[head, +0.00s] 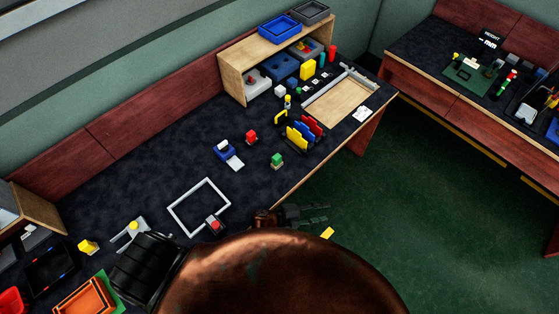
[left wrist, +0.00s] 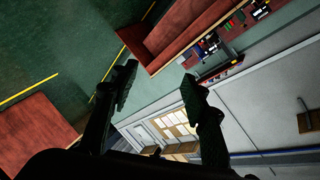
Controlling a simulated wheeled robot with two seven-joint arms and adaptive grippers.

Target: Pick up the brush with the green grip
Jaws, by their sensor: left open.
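I cannot clearly make out a brush with a green grip in either view. A small object with a green top (head: 277,159) stands near the front edge of the dark worktable, but it looks like a block rather than a brush. A slim red, green and white item (head: 508,80) lies on the far right bench, too small to identify. My left gripper (head: 325,213) is open and empty, beyond the worktable's front edge over the green floor. Its spread fingers also show in the left wrist view (left wrist: 160,88), with nothing between them. My right gripper is not in view.
The dark worktable (head: 160,180) carries a white square frame (head: 170,210), a red-topped block (head: 251,137), a blue item (head: 223,149) and a coloured rack (head: 298,138). A wooden shelf (head: 235,75) stands behind. Floor between the benches is clear.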

